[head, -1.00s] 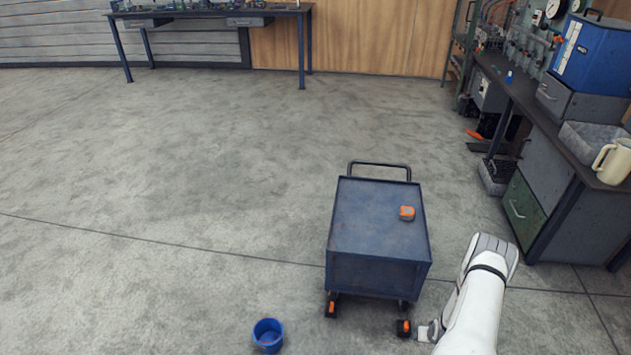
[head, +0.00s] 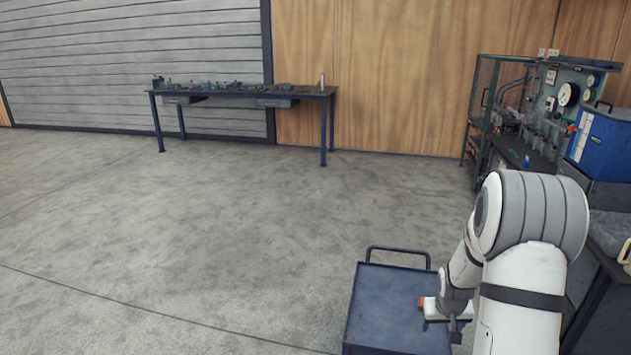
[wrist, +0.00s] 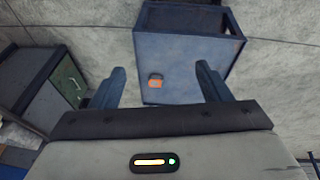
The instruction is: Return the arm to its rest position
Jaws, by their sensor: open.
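My gripper (wrist: 160,68) is open, with its two dark fingers wide apart and nothing between them. In the head view, my white and grey arm is raised and bent at the right, and its wrist end hangs over the right side of the blue cart (head: 385,300). The finger state is too small to tell there. The wrist view looks down on the cart (wrist: 180,55). A small orange and dark item (wrist: 155,83) lies on its top, below and apart from the fingers. In the head view this orange item (head: 421,303) is partly hidden by my wrist.
A workbench (head: 290,93) with small parts stands at the back wall. At the right are a gauge panel (head: 568,95), a blue case (head: 600,140) and a counter, partly behind my arm. The grey floor (head: 200,230) left of the cart is clear.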

